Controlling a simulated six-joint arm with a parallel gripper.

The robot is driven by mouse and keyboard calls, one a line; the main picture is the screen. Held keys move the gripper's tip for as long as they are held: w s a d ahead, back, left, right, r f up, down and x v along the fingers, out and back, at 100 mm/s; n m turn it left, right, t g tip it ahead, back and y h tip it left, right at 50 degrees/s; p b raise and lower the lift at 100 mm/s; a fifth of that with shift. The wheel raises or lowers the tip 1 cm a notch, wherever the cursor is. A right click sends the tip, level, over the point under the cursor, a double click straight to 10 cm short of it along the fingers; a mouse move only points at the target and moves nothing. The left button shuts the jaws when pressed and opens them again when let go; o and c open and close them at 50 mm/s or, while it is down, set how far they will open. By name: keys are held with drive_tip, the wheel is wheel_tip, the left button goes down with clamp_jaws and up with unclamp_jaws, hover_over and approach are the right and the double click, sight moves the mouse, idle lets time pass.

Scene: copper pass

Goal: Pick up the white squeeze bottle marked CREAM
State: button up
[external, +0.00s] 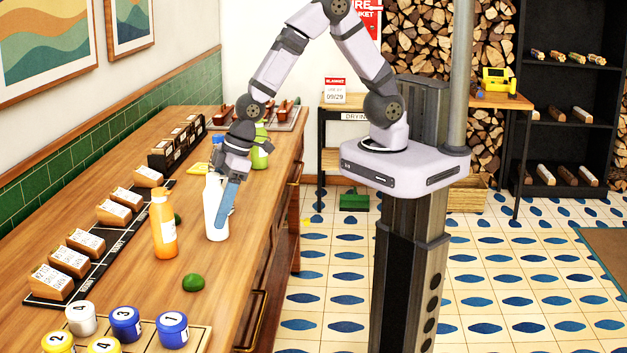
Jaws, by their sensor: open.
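A white squeeze bottle (211,212) stands upright on the wooden counter (140,268), near its front edge. Any lettering on it cannot be read from here. My gripper (226,205) points down at the bottle's right side, with its blue finger overlapping the bottle in the picture. The gripper is open. Its other finger and the bottle's top are hidden or hard to make out, and I cannot tell whether the finger touches the bottle.
An orange bottle (163,225) stands left of the white one, and a green bottle (262,150) stands behind my gripper. A green lime-like object (193,282) lies in front. Numbered jars (172,330) and a rack of labelled wooden blocks (70,262) occupy the near and wall sides.

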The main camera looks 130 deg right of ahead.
sight(211, 174)
drive_tip(key=shift+w+f, duration=0.1)
drive_tip(key=shift+f, duration=0.2)
drive_tip(key=c, duration=1.3)
drive_tip(key=shift+r, duration=0.2)
wheel_tip(211, 174, up, 10)
drive_tip(key=shift+f+b, duration=0.1)
drive_tip(key=shift+b, duration=0.85)
